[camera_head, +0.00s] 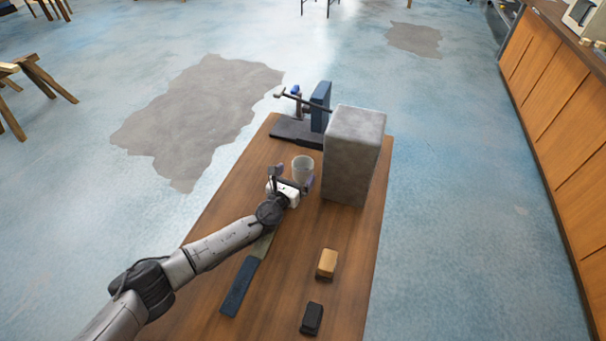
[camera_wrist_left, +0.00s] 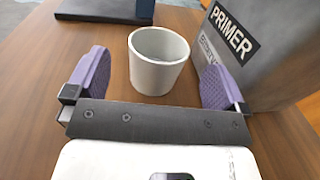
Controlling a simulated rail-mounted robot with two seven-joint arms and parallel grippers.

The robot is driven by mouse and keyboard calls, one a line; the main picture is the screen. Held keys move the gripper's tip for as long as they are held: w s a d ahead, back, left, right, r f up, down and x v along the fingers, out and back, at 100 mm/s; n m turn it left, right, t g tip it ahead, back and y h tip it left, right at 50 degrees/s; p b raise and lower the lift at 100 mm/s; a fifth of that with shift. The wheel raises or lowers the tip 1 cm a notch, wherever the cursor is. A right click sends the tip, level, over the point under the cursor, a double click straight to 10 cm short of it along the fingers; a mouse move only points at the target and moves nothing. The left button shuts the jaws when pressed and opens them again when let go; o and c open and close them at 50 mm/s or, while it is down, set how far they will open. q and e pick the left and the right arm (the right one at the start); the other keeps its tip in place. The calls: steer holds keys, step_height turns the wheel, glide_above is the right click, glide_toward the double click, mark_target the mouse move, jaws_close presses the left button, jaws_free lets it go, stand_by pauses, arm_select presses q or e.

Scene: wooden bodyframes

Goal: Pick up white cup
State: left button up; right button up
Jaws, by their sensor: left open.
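The white cup (camera_head: 303,168) stands upright on the wooden table (camera_head: 290,265), left of a grey box. In the left wrist view the cup (camera_wrist_left: 157,62) is ahead of my left gripper, centred between its two purple finger pads. My left gripper (camera_head: 293,177) is open around the near side of the cup's line, with the fingers spread wider than the cup. The wrist view (camera_wrist_left: 152,82) shows clear gaps between the cup and both pads. My right gripper is not in view.
The grey box (camera_head: 353,150), labelled PRIMER in the wrist view, stands close right of the cup. A dark clamp-like tool (camera_head: 300,130) sits behind. A blue-handled tool (camera_head: 239,285), a tan block (camera_head: 327,262) and a black block (camera_head: 312,318) lie nearer.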

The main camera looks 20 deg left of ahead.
mark_target(307, 158)
arm_select(q)
steer(key=w+b, duration=0.1)
steer(key=w, duration=0.2)
steer(key=w+b, duration=0.1)
steer(key=shift+w+d+f+b, duration=0.1)
steer(key=shift+w+d+b, duration=0.2)
steer(key=shift+w, duration=0.45)
steer(key=c, duration=1.2)
